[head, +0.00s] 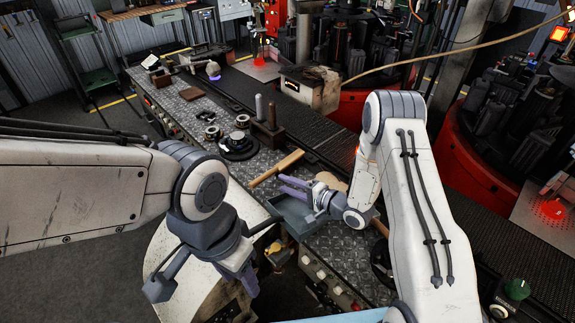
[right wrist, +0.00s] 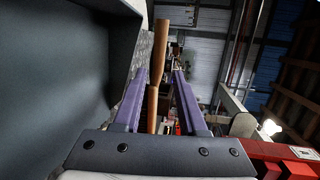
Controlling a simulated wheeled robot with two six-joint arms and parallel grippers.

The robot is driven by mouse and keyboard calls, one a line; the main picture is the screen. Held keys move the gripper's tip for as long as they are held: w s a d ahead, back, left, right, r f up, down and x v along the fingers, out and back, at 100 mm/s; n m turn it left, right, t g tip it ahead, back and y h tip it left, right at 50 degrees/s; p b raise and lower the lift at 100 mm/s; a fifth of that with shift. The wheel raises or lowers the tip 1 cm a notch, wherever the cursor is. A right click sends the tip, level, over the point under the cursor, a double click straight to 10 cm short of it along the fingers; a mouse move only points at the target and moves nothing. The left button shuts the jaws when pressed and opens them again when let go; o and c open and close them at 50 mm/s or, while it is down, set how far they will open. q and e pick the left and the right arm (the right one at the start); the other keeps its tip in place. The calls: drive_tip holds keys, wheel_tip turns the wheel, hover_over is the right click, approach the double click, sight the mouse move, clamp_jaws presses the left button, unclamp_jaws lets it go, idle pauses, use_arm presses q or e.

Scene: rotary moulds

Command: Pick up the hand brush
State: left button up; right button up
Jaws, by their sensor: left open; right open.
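A long wooden piece (head: 276,168), which looks like the hand brush, lies on the metal plate worktop; I cannot make out bristles. My right gripper (head: 284,187) is open just in front of it, its purple fingers pointing left, above the blue-grey tray. In the right wrist view a brown wooden handle (right wrist: 160,45) shows lengthwise between the open fingers of that gripper (right wrist: 160,72); I cannot tell whether it lies within their reach. My left gripper (head: 205,285) is open and empty, low at the left, away from the worktop items.
The blue-grey tray (head: 294,222) sits at the worktop's front edge, beneath my right gripper. A black round mould part (head: 238,148) and a brown block with pins (head: 267,132) stand behind the wooden piece. A dark conveyor (head: 312,143) runs along the back.

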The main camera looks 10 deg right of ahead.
sight(268, 177)
drive_tip(key=x, duration=0.3)
drive_tip(key=shift+w+a+p, duration=0.15)
drive_tip(key=shift+a+p, duration=0.1)
drive_tip(key=shift+p, duration=0.1)
drive_tip(key=shift+w+a+p, duration=0.4)
drive_tip(key=shift+w, duration=0.05)
drive_tip(key=p+x, duration=0.1)
drive_tip(key=x, duration=0.2)
drive_tip(key=shift+w+a+f+p, duration=0.1)
drive_tip(key=shift+w+f+p, duration=0.1)
drive_tip(key=shift+p, duration=0.1)
drive_tip(key=shift+w+a+f, duration=0.15)
drive_tip(key=shift+w+a, duration=0.1)
drive_tip(key=shift+a, duration=0.05)
clamp_jaws()
